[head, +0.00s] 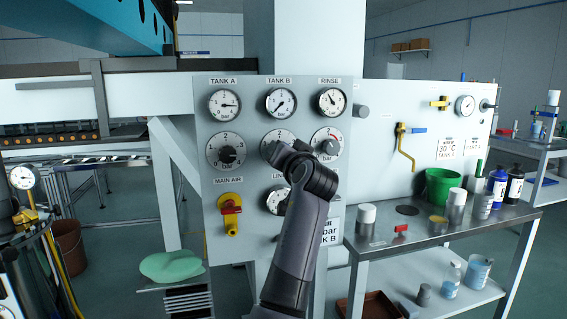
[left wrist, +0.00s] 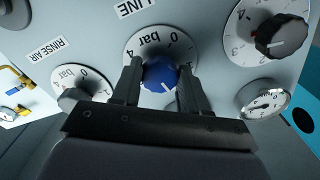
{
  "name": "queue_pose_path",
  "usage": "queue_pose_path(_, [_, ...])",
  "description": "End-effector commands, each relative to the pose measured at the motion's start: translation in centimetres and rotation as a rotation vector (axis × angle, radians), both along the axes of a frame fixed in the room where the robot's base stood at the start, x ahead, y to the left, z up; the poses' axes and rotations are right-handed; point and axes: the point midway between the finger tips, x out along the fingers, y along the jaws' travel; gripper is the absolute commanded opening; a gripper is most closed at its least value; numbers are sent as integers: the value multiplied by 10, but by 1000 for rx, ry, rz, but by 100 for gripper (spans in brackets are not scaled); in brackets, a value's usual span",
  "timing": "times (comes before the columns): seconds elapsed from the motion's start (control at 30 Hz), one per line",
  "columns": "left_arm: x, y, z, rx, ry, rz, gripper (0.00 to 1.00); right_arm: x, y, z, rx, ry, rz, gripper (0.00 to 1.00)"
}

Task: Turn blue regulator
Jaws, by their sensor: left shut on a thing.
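The blue regulator knob (left wrist: 163,75) sits at the middle of a white dial marked in bar in the left wrist view. My left gripper (left wrist: 157,82) has one finger on each side of the knob and is shut on it. In the head view my left gripper (head: 277,152) covers the middle regulator of the panel (head: 250,110), so the blue knob is hidden there. A white pointer line shows on the knob's face. My right gripper is not in view.
A black-knobbed regulator (head: 228,154) is left of my gripper, and another regulator (head: 328,146) is right. Gauges (head: 280,102) line the row above. A red-handled yellow valve (head: 230,210) sits lower left. A metal table (head: 390,243) with bottles stands at right.

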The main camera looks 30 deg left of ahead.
Motion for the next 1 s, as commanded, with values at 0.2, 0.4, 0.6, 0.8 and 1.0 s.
queue_pose_path(0.2, [1,-1,-3,-116,-131,-1,13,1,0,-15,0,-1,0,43])
queue_pose_path(0.4, [1,-1,-3,-192,-221,-1,13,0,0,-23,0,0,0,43])
queue_pose_path(0.6, [1,-1,-2,-238,-276,-1,13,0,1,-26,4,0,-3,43])
queue_pose_path(0.8, [1,-1,-1,-255,-296,-1,13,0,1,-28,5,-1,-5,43])
queue_pose_path(1.0, [1,-1,-1,-258,-299,-1,13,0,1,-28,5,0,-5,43])
